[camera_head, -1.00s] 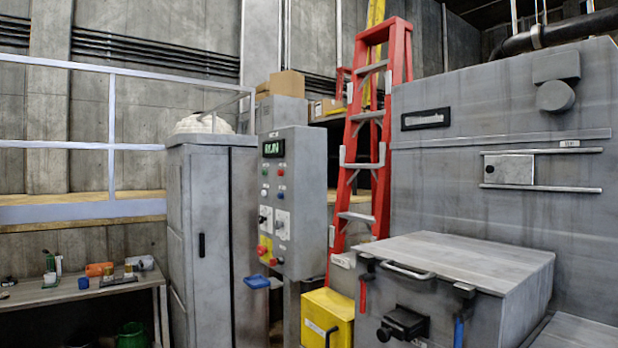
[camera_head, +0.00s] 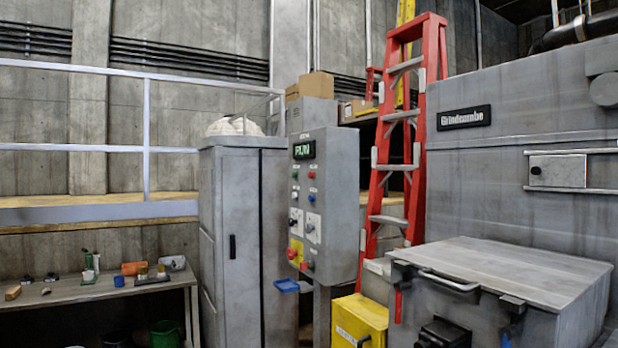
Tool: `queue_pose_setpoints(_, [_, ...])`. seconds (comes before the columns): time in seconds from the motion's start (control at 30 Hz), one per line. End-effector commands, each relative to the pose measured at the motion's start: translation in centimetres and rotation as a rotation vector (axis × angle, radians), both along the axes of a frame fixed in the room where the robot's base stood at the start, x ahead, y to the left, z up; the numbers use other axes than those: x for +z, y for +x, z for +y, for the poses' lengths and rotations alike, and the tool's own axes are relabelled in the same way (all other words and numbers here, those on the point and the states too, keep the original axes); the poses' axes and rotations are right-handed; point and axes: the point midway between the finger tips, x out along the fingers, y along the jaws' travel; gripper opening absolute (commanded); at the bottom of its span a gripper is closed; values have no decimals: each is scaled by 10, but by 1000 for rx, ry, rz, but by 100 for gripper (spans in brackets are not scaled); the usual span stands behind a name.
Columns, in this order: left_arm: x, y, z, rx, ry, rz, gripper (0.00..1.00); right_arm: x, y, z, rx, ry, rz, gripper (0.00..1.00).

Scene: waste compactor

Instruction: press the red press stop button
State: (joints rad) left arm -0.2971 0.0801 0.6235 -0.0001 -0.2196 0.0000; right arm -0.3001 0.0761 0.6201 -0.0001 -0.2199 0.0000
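The grey control panel (camera_head: 338,205) stands on a post near the middle of the head view. Its lit green display (camera_head: 304,150) appears to read "RUN". Small red, green and blue buttons and two white switch plates sit below the display. A red button (camera_head: 292,254) sits on a yellow plate (camera_head: 296,247) at the panel's lower left; it looks like a stop button, but its label is too small to read. Another small red button (camera_head: 312,174) is higher on the panel. Neither of my grippers shows in this view.
A blue tray (camera_head: 286,285) juts out below the panel. A tall grey cabinet (camera_head: 245,240) stands left of it. A yellow box (camera_head: 358,322), a red ladder (camera_head: 412,130) and the grey compactor (camera_head: 500,270) stand to the right. A workbench (camera_head: 100,289) is at the lower left.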

Motion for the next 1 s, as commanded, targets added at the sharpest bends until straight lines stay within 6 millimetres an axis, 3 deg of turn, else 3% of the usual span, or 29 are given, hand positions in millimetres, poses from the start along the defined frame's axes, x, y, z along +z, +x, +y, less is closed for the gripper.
queue_pose_setpoints(0.03, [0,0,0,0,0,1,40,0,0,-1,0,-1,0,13])
queue_pose_setpoints(0.13, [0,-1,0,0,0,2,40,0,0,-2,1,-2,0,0])
queue_pose_setpoints(1.0, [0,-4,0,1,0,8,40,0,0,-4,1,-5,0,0])
